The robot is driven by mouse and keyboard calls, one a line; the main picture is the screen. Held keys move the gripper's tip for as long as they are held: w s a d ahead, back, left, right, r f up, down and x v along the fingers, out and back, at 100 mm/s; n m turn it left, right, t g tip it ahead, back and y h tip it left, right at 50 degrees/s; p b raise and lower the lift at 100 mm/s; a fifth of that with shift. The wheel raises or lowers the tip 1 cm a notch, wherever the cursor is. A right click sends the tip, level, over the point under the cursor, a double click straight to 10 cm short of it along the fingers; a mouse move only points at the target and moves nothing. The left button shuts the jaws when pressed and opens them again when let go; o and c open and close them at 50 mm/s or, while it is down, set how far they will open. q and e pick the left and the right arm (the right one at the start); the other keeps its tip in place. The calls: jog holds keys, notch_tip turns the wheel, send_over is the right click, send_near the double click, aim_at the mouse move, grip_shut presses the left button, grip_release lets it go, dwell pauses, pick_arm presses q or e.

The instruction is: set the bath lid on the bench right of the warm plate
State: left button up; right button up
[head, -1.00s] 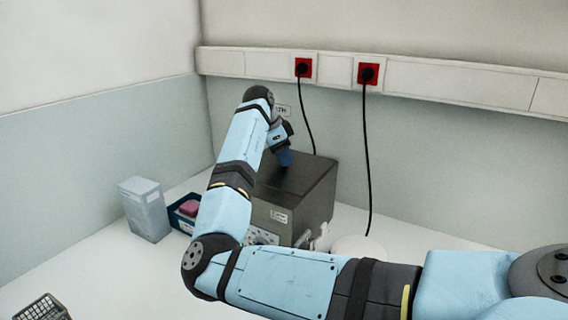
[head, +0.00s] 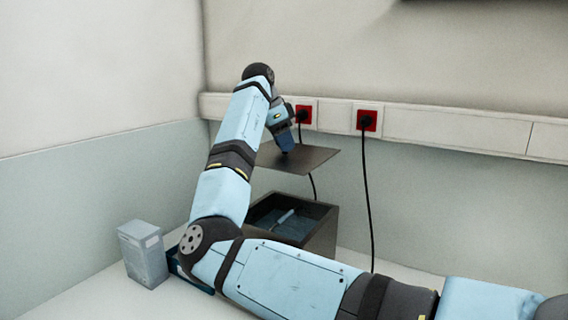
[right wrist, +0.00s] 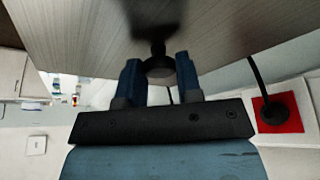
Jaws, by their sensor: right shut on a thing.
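The bath lid (head: 316,158), a flat dark plate, is up in the air above the water bath (head: 325,232), clear of its rim and roughly level. My right gripper (head: 287,149) is above the lid, shut on its knob. The right wrist view shows the two blue fingers (right wrist: 159,78) on either side of the round knob (right wrist: 160,66), with the lid's broad face (right wrist: 85,30) beyond. The bath stands open, with a pale slim thing (head: 285,217) inside. My right arm hides the bath's front. I cannot make out the warm plate. My left gripper is not in view.
A grey box (head: 143,255) stands on the bench (head: 75,295) at the left. A dark blue tray beside it is mostly behind my arm. Two black cables hang from red sockets (head: 367,120) on the wall behind the bath. My forearm covers much of the bench front.

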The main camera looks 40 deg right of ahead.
notch_tip(320, 180, up, 3)
jog(key=shift+r, duration=0.1)
jog(key=shift+r+p, duration=0.4)
jog(key=shift+p, duration=0.1)
jog(key=shift+r+p, duration=0.5)
jog(key=shift+p, duration=0.15)
jog(key=shift+r+p, duration=0.35)
jog(key=shift+p, duration=0.1)
jog(key=shift+f, duration=0.1)
